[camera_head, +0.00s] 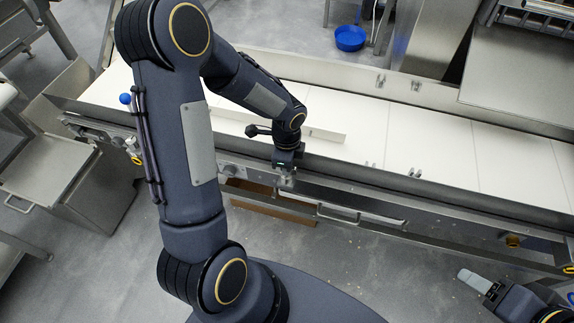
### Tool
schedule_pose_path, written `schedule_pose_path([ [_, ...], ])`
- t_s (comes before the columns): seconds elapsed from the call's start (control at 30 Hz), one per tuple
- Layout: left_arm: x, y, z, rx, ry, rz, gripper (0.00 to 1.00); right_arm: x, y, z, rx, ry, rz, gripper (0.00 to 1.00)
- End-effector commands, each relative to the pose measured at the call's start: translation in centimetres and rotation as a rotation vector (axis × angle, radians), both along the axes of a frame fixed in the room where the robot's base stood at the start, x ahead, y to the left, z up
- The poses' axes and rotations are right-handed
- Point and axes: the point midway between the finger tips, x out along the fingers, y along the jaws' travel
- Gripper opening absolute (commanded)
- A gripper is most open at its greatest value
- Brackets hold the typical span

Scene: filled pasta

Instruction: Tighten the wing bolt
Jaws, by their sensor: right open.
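My left arm spans the left middle of the head view, and its gripper (287,180) points down at the near steel side rail of the conveyor (440,190). Its fingers are small and partly hidden, so I cannot tell whether they are open or touch anything. I cannot clearly make out the wing bolt; the rail around that gripper is partly covered by it. Small metal fittings (415,173) sit on the near rail to the right. My right gripper (474,282) is at the lower right, open and empty, away from the conveyor and over the floor.
The white conveyor belt (430,135) runs across the view, with a pale bar (326,134) on it behind the left gripper. A steel bin (75,180) stands at the left. A blue bowl (350,38) lies beyond the conveyor. The grey floor (370,255) in front is mostly clear.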

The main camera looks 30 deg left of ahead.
Motion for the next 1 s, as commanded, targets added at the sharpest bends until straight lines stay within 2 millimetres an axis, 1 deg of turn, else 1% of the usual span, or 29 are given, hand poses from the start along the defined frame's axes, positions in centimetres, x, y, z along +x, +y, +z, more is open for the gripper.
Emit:
schedule_pose_path([
  [0.07,0.00,0.00,0.02,0.000,0.000,-0.036,0.00,0.00,0.00,0.19,0.000,0.000,0.000,0.59],
  [0.17,0.02,0.00,-0.06,0.000,-0.001,-0.040,0.00,0.00,0.00,0.10,0.000,0.000,0.000,0.59],
  [0.2,0.02,0.00,-0.06,0.000,-0.001,-0.039,0.16,0.00,0.01,0.09,0.000,0.000,0.000,0.59],
  [0.37,0.02,0.01,-0.05,0.000,-0.001,-0.037,0.36,0.00,0.00,0.08,0.000,0.000,0.000,0.59],
  [0.53,0.02,0.01,-0.05,0.000,-0.001,-0.036,0.36,0.00,0.00,0.08,0.000,0.000,0.000,0.59],
  [0.57,0.01,0.01,-0.06,0.000,-0.001,-0.036,0.37,0.00,0.00,0.08,0.000,0.000,0.000,0.59],
  [0.63,0.01,0.01,-0.05,0.000,0.000,-0.035,0.46,0.00,0.00,0.08,0.000,0.000,0.000,0.59],
  [1.0,0.04,0.02,-0.04,0.000,-0.001,-0.035,0.47,0.00,0.00,0.08,0.000,0.000,0.000,0.59],
])
